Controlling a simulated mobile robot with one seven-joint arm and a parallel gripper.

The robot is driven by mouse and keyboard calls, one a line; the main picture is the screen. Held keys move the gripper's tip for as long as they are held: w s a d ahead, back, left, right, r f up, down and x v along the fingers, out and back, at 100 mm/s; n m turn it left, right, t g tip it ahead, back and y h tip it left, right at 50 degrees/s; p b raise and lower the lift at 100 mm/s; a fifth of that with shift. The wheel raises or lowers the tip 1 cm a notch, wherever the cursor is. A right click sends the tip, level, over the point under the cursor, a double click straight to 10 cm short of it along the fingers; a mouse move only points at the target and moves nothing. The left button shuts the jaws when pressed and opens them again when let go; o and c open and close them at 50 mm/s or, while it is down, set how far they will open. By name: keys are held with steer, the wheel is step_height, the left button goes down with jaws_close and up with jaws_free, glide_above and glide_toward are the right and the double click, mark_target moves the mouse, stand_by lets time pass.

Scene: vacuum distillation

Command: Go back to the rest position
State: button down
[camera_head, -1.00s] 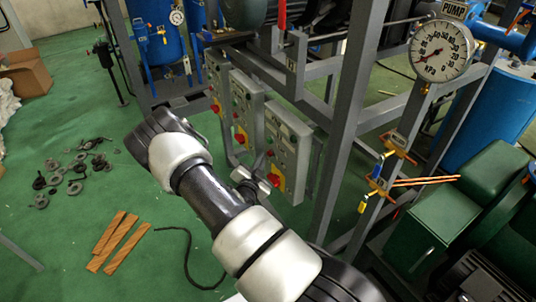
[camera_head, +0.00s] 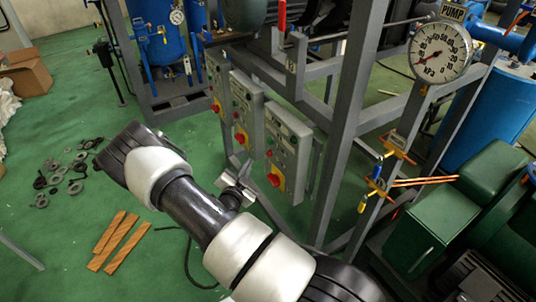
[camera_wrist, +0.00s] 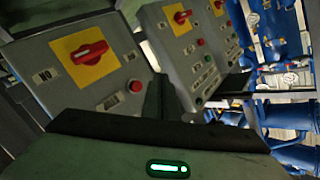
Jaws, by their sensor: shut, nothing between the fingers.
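My gripper (camera_head: 243,174) shows small in the head view, just past my arm and in front of the control boxes. It is shut and holds nothing. In the wrist view the gripper's body fills the bottom, with a lit green indicator on it. The near control box (camera_head: 288,150) has a red switch on a yellow plate, and it shows large at the upper left of the wrist view (camera_wrist: 85,65). The gripper looks apart from it, though the exact gap cannot be told.
Grey steel posts (camera_head: 345,125) and a pressure gauge (camera_head: 440,52) stand at the right. A green machine (camera_head: 435,220) is at the lower right. Loose dark fittings (camera_head: 75,187) and wooden strips (camera_head: 119,242) lie on the left floor. Green floor is open at the left.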

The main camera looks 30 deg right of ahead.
steer(key=shift+a, duration=0.25)
stand_by(0.3)
